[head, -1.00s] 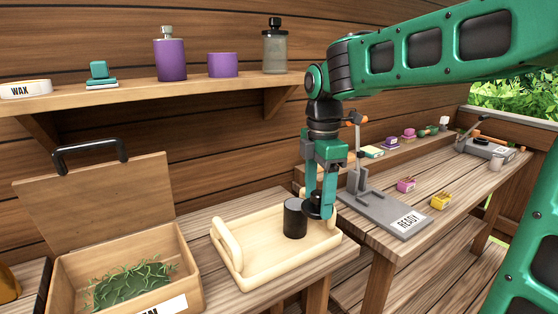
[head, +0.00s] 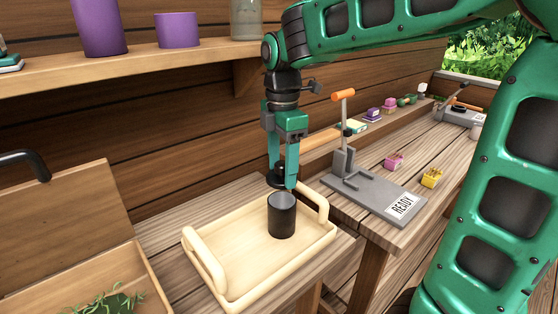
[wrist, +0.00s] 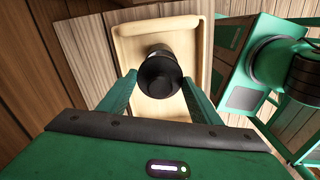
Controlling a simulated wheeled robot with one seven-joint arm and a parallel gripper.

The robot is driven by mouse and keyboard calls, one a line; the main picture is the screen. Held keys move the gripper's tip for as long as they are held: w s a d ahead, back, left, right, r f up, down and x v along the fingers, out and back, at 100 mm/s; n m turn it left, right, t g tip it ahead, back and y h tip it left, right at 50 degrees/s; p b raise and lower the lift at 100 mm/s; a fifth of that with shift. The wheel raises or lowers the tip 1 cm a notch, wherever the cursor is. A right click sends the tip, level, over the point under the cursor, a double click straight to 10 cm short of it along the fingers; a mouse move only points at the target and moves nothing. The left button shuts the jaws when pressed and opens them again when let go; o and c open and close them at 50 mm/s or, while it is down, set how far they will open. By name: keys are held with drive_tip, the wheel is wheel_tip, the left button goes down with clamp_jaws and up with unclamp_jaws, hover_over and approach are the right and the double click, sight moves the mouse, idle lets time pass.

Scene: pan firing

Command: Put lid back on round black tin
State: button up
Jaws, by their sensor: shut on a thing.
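The round black tin (head: 282,218) stands upright on the pale wooden tray (head: 240,285), its top uncovered. My gripper (head: 282,182) points down just above and behind the tin. It is shut on the round black lid (head: 274,179), which is held above the tray and apart from the tray's floor. In the wrist view the lid (wrist: 160,76) sits between the fingertips (wrist: 160,82) and hides most of the tin (wrist: 158,49) behind it. In the head view the fingers cover part of the lid.
The tray has raised handles at its left and right ends, the right handle (head: 314,202) close to the tin. A grey press (head: 375,195) labelled READY stands to the right. An open wooden box (head: 110,280) is at left. A shelf (head: 150,62) runs above.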

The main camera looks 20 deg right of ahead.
sight(282, 183)
drive_tip(key=shift+f, duration=2.3)
drive_tip(key=shift+s+f, duration=0.1)
drive_tip(key=shift+f, duration=0.05)
idle(0.7)
drive_tip(key=o, duration=1.6)
drive_tip(key=shift+r, duration=3.55)
clamp_jaws()
